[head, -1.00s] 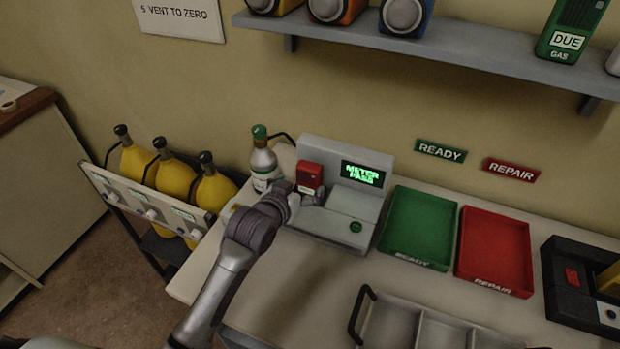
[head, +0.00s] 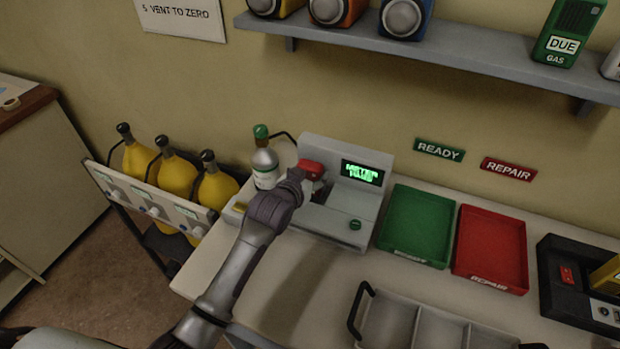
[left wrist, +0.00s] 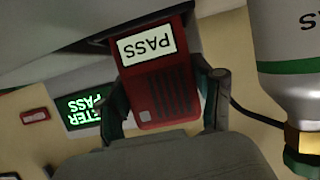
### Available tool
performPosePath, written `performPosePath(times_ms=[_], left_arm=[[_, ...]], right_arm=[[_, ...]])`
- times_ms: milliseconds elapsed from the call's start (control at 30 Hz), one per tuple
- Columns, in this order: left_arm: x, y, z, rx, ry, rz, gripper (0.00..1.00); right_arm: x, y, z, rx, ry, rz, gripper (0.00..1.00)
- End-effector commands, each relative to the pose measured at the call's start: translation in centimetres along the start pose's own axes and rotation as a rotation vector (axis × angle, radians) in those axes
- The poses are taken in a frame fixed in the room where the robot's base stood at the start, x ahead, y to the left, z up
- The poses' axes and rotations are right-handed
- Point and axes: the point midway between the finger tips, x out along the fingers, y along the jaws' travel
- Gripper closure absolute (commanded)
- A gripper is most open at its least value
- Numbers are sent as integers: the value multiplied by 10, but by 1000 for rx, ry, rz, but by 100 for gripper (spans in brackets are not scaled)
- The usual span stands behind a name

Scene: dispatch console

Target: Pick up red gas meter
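The red gas meter (head: 312,168) is at the left part of the grey test station (head: 325,218), partly hidden by my left gripper. In the left wrist view the red gas meter (left wrist: 163,90) shows its face with a white PASS label. My left gripper (head: 306,188) reaches it from the front. In the left wrist view its two fingers (left wrist: 164,108) lie along both sides of the meter, with no clear gap, so it looks shut on it. The meter's lower part is hidden in the head view. My right gripper is not in view.
A white bottle with a green cap (head: 265,160) stands close left of the meter, with a hose behind. A green READY tray (head: 418,225) and a red REPAIR tray (head: 491,247) lie right. A grey compartment tray (head: 400,318) is in front. A shelf (head: 440,55) hangs above.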

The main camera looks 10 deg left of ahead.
Motion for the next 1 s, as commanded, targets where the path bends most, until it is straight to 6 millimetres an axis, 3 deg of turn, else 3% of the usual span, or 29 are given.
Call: performPosePath(times_ms=[33, 233, 567, 867, 1000], left_arm=[[0, 0, 0, 0, 0, 0, 48], [0, 0, 0, 0, -1, 0, 80], [-1, 0, -4, 0, 3, 0, 80], [-16, 0, -41, 1, 9, 0, 80], [-36, 29, -48, -3, 5, 5, 80]], right_arm=[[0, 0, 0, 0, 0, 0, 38], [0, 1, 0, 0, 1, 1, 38], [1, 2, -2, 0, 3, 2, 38], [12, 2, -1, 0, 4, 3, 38], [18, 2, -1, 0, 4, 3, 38]])
